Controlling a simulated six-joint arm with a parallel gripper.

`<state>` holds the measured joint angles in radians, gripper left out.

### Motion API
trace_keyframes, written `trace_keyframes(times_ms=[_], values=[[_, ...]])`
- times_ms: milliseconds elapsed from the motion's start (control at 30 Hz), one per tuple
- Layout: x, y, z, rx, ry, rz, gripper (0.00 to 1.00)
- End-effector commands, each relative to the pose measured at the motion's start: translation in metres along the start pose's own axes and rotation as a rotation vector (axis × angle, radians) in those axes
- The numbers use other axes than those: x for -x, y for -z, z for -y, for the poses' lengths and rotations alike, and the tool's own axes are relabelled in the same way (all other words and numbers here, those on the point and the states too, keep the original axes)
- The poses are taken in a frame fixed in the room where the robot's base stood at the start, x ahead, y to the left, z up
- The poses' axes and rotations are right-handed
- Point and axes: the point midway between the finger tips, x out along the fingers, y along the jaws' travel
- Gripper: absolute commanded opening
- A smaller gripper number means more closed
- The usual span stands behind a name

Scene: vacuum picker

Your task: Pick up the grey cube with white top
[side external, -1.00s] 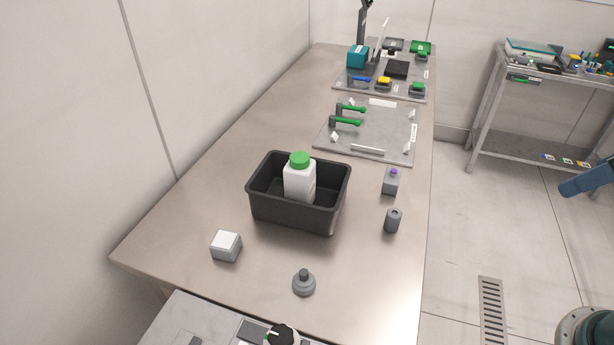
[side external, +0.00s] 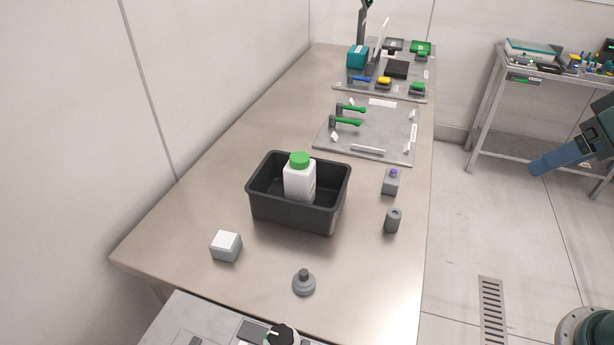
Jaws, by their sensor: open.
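The grey cube with white top (side external: 226,246) sits on the near left part of the metal table, in front of the black bin and apart from other objects. Its white top faces up and nothing covers it. Part of my blue arm shows at the right edge, well away from the table. My gripper itself is not visible in this view.
A black bin (side external: 293,217) holds a white bottle with a green cap (side external: 300,177). A grey round knob-topped piece (side external: 304,284), a grey cylinder (side external: 392,221) and a grey block with a purple top (side external: 391,183) stand nearby. The table (side external: 225,180) is clear left of the bin.

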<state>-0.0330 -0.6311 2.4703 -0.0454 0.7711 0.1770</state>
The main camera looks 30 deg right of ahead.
Motion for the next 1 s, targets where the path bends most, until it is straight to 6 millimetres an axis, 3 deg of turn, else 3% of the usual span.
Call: trace_keyframes(times_ms=[200,500,1000], values=[[-0.03,0.036,0.032,-0.159,0.086,-0.02,0.73],[-0.077,0.075,0.084,-0.417,0.232,-0.014,0.73],[-0.163,0.105,0.178,-0.92,0.476,0.129,0.73]])
